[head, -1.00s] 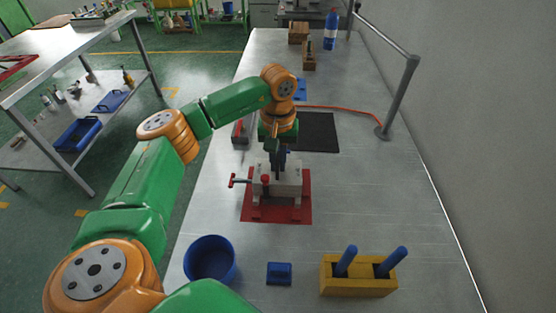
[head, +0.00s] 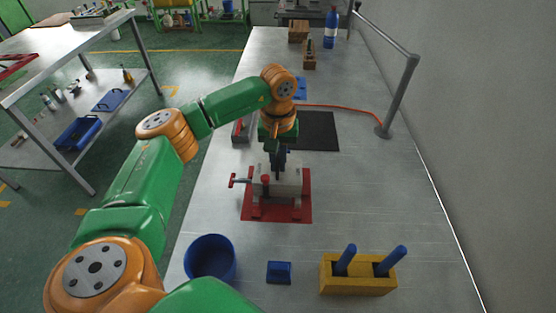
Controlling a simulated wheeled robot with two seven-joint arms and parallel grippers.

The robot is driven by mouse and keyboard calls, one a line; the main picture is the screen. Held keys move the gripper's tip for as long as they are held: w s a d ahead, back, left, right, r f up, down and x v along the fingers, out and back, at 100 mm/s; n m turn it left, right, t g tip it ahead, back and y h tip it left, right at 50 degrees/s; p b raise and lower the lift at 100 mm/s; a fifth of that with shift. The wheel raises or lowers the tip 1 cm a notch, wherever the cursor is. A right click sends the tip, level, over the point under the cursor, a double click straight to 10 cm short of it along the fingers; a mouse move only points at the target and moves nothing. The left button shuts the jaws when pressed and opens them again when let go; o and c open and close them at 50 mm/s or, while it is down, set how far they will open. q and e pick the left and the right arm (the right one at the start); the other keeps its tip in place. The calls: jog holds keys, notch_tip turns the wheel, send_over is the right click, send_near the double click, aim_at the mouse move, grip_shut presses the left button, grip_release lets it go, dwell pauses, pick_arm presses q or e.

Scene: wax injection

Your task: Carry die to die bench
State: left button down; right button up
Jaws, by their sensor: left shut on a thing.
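The die (head: 287,184) is a light grey metal block with red clamp handles at its left and front. It sits on a red mat (head: 303,213) on the long metal bench (head: 370,185). My left gripper (head: 278,165) points down at the top of the die and is shut on it; the fingertips are small and partly hidden against the block. I cannot tell whether the die is clear of the mat. My right gripper is not in view.
A blue bowl (head: 210,258), a small blue block (head: 279,272) and a yellow holder (head: 357,276) with two blue-handled tools stand at the front. A black mat (head: 318,132), orange hose (head: 345,109) and rail post (head: 396,100) lie beyond. Bench space right of the die is clear.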

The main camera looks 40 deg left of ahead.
aim_at(278, 161)
pick_arm(q)
jog(key=shift+f+b, duration=0.75)
jog(key=shift+f, duration=0.2)
dwell(0.6)
jog(key=c, duration=1)
grip_release()
jog(key=shift+o, duration=0.8)
jog(key=shift+s+d, duration=0.1)
jog(key=shift+s, duration=0.1)
notch_tip(278, 161, up, 7)
jog(key=shift+r+b, duration=0.15)
jog(key=shift+b, duration=0.55)
